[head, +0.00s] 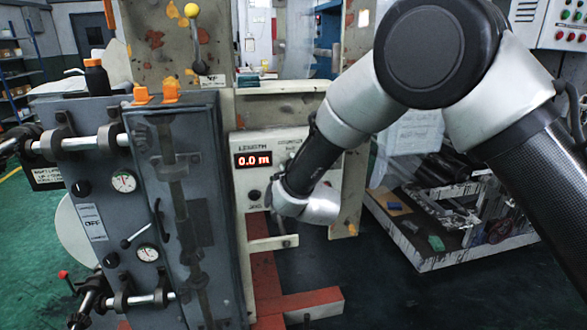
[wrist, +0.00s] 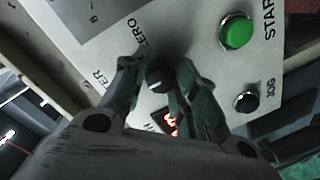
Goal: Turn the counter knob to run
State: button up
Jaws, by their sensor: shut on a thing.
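The counter box (head: 241,180) is a pale panel with a red display (head: 252,160) reading 0.0 m. In the wrist view, a small black knob (wrist: 160,77) stands on the panel between the fingers of my gripper (wrist: 156,71). My gripper is shut on the knob, with one finger on each side. The word ZERO shows beside it; other lettering near the fingers is partly covered, and I cannot tell the knob's setting. In the head view my arm hides the knob and my fingers.
A green START button (wrist: 236,31) and a black JOG button (wrist: 246,101) are close to the fingers on the panel. A grey cabinet (head: 190,215) with gauges stands left of the counter box. A low pallet (head: 430,255) with loose items lies at right.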

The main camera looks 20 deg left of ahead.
jog(key=o, duration=1)
jog(key=v, duration=1.2)
